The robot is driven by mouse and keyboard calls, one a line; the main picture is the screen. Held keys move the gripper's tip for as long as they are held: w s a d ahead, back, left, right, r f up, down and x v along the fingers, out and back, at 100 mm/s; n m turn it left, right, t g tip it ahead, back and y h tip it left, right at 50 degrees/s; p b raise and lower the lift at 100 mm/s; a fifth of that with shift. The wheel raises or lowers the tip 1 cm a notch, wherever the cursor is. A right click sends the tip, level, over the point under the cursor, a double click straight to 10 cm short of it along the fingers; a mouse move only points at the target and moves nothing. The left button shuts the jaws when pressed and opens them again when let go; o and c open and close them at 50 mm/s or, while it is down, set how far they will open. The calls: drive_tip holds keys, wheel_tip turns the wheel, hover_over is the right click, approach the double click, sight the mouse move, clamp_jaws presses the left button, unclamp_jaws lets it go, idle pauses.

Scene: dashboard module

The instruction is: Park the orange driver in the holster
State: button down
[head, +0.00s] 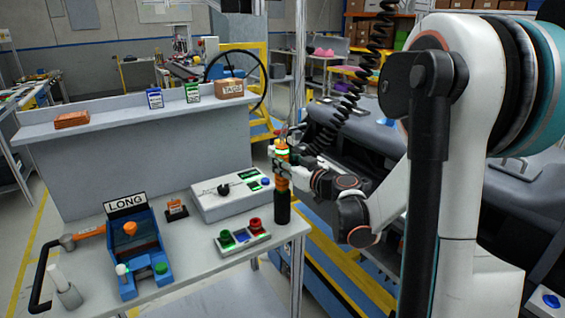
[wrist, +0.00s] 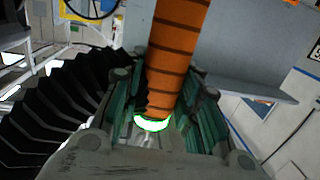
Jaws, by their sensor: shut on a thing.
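The orange driver (head: 283,184) stands upright at the table's right corner, with a glowing green ring near its top. My gripper (head: 284,164) is shut around its upper part. In the wrist view, the driver's dark-striped orange body (wrist: 178,55) runs between the green finger pads of my gripper (wrist: 160,105), and the lit ring shows close to the palm. A black upright cylinder (head: 282,208) is directly below the orange part and looks like the holster. I cannot tell how far the driver sits inside it or whether they only line up.
A black coiled cord (head: 352,92) hangs behind the driver. The white table (head: 190,285) carries a grey control box (head: 222,203), a button panel (head: 241,238) and a blue unit marked LONG (head: 142,262). A grey shelf (head: 130,115) with small boxes stands behind.

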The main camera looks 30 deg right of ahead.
drive_tip(key=shift+f, duration=0.1)
drive_tip(key=c, duration=1.1)
unclamp_jaws()
